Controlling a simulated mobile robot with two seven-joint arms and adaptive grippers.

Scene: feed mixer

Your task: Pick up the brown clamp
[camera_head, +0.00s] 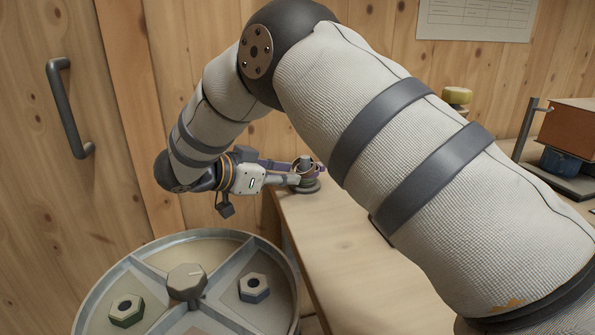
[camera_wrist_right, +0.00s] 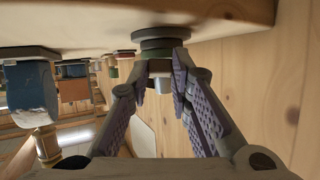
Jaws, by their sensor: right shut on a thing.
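The clamp (camera_wrist_right: 159,68) is between the fingertips of my right gripper (camera_wrist_right: 163,76) in the right wrist view. It is a small stacked round piece with a wide dark grey disc, a greenish and brownish band and a pale grey tip. In the head view the clamp (camera_head: 306,185) stands upright at the far left corner of the wooden worktop, its disc on or very close to the surface. My right gripper (camera_head: 305,171) reaches it from the left, shut on its upper part. The fingers hide part of its body, so its brown colour shows little. My left gripper is out of view.
A round compartmented drum (camera_head: 185,235) with a knob (camera_head: 186,282) and hex nuts stands at front left. The worktop (camera_head: 345,250) is bare in front of the clamp.

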